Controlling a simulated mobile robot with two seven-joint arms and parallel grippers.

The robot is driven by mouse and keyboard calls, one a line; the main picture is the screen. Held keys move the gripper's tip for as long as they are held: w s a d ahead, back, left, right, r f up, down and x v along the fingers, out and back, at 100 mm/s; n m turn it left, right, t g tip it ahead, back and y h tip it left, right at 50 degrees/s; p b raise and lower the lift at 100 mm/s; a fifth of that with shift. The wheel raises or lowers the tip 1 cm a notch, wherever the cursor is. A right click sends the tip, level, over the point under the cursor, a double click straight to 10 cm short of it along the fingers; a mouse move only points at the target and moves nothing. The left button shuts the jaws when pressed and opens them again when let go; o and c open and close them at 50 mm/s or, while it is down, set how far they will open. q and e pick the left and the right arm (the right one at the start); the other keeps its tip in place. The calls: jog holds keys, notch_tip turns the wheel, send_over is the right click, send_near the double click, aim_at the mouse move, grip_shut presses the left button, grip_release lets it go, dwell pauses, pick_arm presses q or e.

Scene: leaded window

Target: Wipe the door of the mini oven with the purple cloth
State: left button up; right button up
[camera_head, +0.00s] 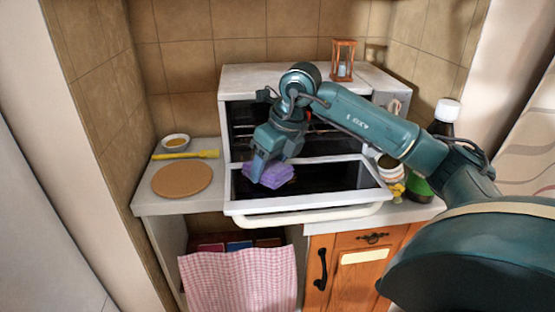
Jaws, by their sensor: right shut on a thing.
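The mini oven (235,84) is a white box on the counter with a dark inside. Its door (307,209) is folded down open, with a white frame, a dark pane and a pale handle bar along the front. My right gripper (258,173) points down over the left part of the door. It is shut on the purple cloth (275,176), which is bunched up and appears to be at the pane; whether it touches cannot be told for certain. My right arm crosses in front of the oven's right side and hides part of it. My left gripper is out of view.
A round board (182,180), a yellow utensil (186,154) and a small bowl (176,142) lie on the counter at left. An hourglass (343,60) stands on the oven. A dark bottle (443,118) and a jar stand at right. A checked cloth (238,280) hangs below.

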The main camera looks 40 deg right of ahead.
jog(key=shift+w+a+p, duration=0.4)
jog(key=shift+a+p, duration=0.1)
jog(key=shift+a, duration=0.35)
jog(key=shift+w+a+f, duration=0.1)
jog(key=shift+w+a, duration=0.35)
jog(key=shift+a, duration=0.3)
jog(key=shift+w+d+r+p, duration=0.1)
jog(key=shift+r+p, duration=0.75)
jog(key=shift+r, duration=0.2)
jog(key=shift+w+d+r+p, duration=0.1)
jog(key=shift+w+r+p, duration=0.05)
jog(key=shift+r+p, duration=0.8)
jog(key=shift+w+d+r+p, duration=0.1)
jog(key=shift+r+p, duration=0.65)
jog(key=shift+r, duration=0.35)
jog(key=shift+w+r+p, duration=0.15)
jog(key=shift+r+p, duration=1.05)
jog(key=shift+r, duration=0.3)
